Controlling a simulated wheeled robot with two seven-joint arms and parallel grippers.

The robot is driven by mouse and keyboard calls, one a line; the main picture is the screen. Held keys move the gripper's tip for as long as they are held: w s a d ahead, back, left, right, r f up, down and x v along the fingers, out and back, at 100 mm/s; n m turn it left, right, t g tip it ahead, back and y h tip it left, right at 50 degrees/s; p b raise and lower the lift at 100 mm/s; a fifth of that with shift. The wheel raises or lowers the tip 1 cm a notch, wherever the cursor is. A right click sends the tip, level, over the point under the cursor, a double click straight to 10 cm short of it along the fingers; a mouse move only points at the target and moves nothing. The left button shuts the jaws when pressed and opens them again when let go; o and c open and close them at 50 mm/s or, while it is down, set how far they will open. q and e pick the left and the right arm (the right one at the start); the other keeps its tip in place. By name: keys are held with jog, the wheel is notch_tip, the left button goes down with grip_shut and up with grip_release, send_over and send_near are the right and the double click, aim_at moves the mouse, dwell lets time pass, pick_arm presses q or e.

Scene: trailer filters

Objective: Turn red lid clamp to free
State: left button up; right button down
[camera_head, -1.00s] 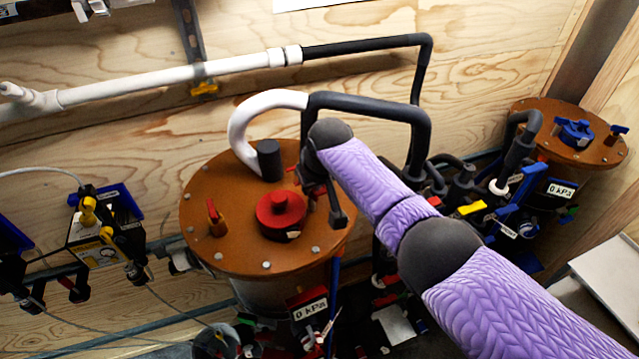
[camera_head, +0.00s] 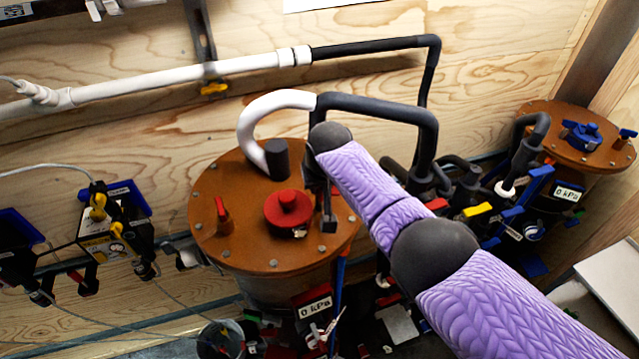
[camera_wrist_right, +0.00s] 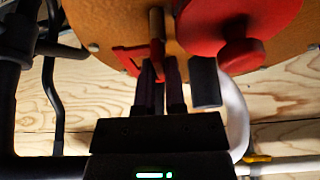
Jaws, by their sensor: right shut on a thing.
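The orange-brown round lid (camera_head: 245,250) carries a red cap (camera_head: 288,212) near its middle and a red clamp (camera_head: 222,214) at its left edge. My right gripper (camera_head: 328,222) is over the lid's right edge, beside the red cap. In the right wrist view, my right gripper (camera_wrist_right: 160,85) is shut on another red lid clamp (camera_wrist_right: 130,58), which has a brass-coloured post (camera_wrist_right: 156,25). In the head view this clamp is mostly hidden behind my gripper and arm. My left gripper is not in view.
A black cylinder (camera_head: 277,158) and a white curved hose (camera_head: 248,125) stand at the lid's back. A black pipe (camera_head: 385,108) passes behind my right arm. A second lidded vessel with a blue cap (camera_head: 582,135) is at the far right.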

jog(key=c, duration=0.7)
grip_release()
jog(key=p+v, duration=0.2)
jog(key=shift+r, duration=0.35)
jog(key=v, duration=0.7)
jog(key=shift+s+p, duration=0.25)
jog(key=shift+p, duration=0.05)
